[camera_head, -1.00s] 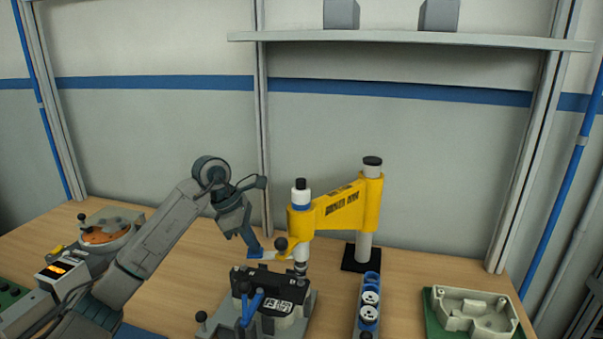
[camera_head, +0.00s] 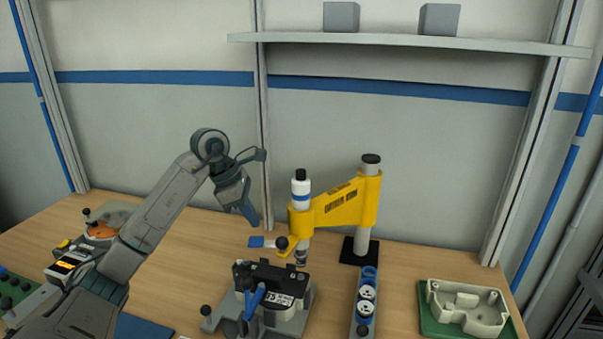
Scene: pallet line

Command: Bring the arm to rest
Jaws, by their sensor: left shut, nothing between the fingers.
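My left arm comes in from the lower left. Its left gripper (camera_head: 250,216) hangs in the air with its fingertips pointing down, left of the yellow press arm, and it is shut and empty. The yellow press (camera_head: 345,203) stands on a post at the middle of the wooden table (camera_head: 185,258). A grey fixture with a black clamp and a blue handle (camera_head: 266,295) sits in front of the press. My right gripper is not in view.
A narrow rack with blue-rimmed round parts (camera_head: 364,302) stands right of the fixture. A pale housing (camera_head: 466,307) lies on a green mat (camera_head: 428,322) at the right. A device with an orange disc (camera_head: 103,229) is at the left. A shelf (camera_head: 400,39) with two grey blocks runs above.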

